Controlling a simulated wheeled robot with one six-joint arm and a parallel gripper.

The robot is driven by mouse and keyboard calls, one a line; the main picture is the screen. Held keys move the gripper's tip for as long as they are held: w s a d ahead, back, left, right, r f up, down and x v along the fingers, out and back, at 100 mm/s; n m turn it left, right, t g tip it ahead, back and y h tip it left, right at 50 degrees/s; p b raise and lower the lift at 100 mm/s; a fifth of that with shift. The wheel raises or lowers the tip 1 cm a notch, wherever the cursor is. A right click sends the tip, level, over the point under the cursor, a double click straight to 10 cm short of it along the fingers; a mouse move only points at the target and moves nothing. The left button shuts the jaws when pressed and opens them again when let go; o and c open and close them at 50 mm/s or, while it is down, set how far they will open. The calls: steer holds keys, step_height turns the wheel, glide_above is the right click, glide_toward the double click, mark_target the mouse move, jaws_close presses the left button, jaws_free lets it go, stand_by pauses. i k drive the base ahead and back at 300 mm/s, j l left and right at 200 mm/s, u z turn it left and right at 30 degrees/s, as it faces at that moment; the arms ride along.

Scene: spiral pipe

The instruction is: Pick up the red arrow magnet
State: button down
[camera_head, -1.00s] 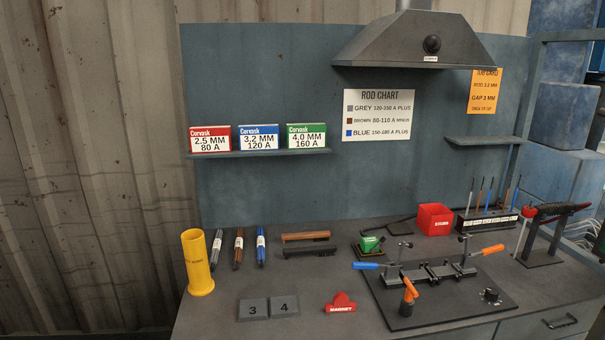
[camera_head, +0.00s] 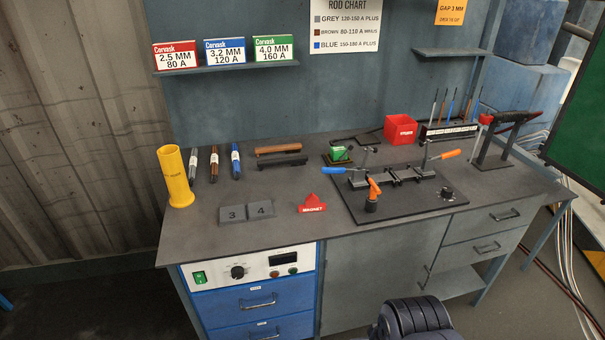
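The red arrow magnet (camera_head: 312,204) lies near the front edge of the grey workbench (camera_head: 285,222), with a pale label on its front face. My gripper is not in view; a dark rounded part, which seems to be part of my arm, shows at the bottom edge.
A yellow cylinder (camera_head: 175,178) stands at the bench's left end, beside three rod bundles (camera_head: 214,163). The fixture carries clamps with orange and blue handles. A red box (camera_head: 400,129) and a rod rack (camera_head: 450,132) stand at the back right. Blue drawers (camera_head: 255,300) are below.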

mark_target(312, 202)
steer(key=i+j+z, duration=0.25)
steer(key=j, duration=0.15)
steer(key=i+j+z, duration=0.2)
steer(key=j, duration=0.2)
steer(key=j+z, duration=0.25)
steer(key=j, duration=0.2)
steer(key=j+z, duration=0.25)
steer(key=j, duration=0.25)
steer(key=i, duration=0.05)
